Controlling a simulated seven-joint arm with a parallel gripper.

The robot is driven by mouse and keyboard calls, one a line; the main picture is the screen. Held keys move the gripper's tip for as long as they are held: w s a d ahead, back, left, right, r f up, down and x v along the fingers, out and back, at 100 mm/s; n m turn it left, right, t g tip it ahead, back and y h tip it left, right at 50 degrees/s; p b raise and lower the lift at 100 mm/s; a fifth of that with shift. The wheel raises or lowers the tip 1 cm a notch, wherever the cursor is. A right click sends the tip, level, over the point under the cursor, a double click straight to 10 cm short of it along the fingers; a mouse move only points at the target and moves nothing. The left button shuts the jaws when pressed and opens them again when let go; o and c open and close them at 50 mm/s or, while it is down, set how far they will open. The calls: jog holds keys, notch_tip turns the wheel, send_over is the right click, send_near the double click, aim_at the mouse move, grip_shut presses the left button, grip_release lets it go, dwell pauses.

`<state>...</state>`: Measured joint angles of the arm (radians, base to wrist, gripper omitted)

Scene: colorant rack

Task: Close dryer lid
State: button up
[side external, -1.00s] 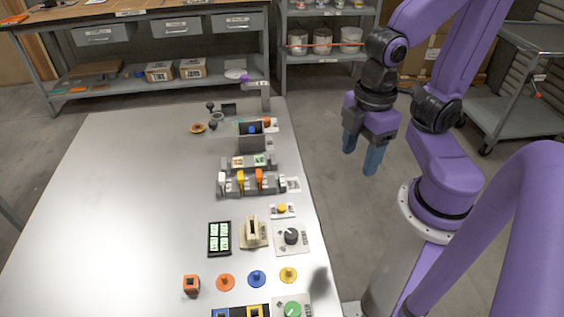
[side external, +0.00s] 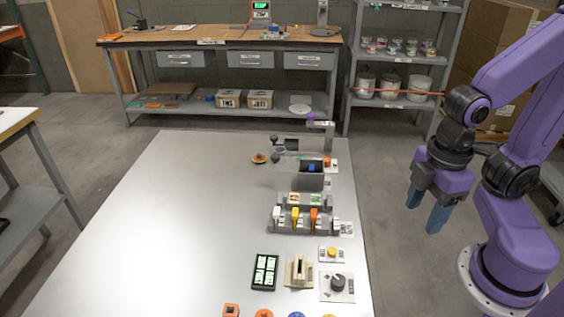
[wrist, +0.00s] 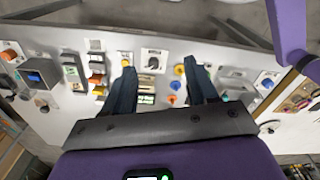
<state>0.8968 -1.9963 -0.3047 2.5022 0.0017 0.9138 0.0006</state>
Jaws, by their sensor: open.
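A grey open-topped box with something blue inside (side external: 311,180) stands near the far right part of the table and looks like the dryer. It also shows at the left of the wrist view (wrist: 36,76). A faint see-through panel (side external: 286,161) beside its top may be the lid; its exact angle is hard to tell. My gripper (side external: 424,217) is open and empty, in the air right of the table and well away from the box. In the wrist view, its two blue fingers (wrist: 160,68) are spread apart with nothing held between them.
A grey rack with white, yellow and orange levers (side external: 296,217) stands nearer than the box. A yellow button (side external: 333,252), a dark knob (side external: 338,281) and a black-framed panel (side external: 265,271) are nearer still. A post with a purple top (side external: 311,117) stands behind. The table's left half (side external: 150,240) is clear.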

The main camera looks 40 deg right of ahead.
jog(key=shift+w+a, duration=0.1)
jog(key=shift+w, duration=0.05)
jog(key=c, duration=0.5)
jog(key=shift+w+a+r, duration=0.1)
jog(key=shift+w+a, duration=0.25)
jog(key=shift+w, duration=0.15)
grip_shut()
jog(key=w+a+f+m+t+h, duration=0.15)
jog(key=w+a+m, duration=0.25)
jog(key=w, duration=0.8)
jog(key=w+a+f+m+t+h, duration=0.1)
jog(key=w+a+m+h, duration=0.2)
jog(key=w, duration=1)
jog(key=w+a+f+m+t+h, duration=0.1)
jog(key=w+a+m, duration=0.35)
jog(key=w, duration=0.75)
jog(key=w+d+f+m+h, duration=0.2)
jog(key=w+d+f+m, duration=0.25)
jog(key=w, duration=0.35)
jog(key=s+d+r+x, duration=0.1)
jog(key=d+x, duration=0.1)
jog(key=x, duration=0.9)
jog(key=shift+f, duration=0.25)
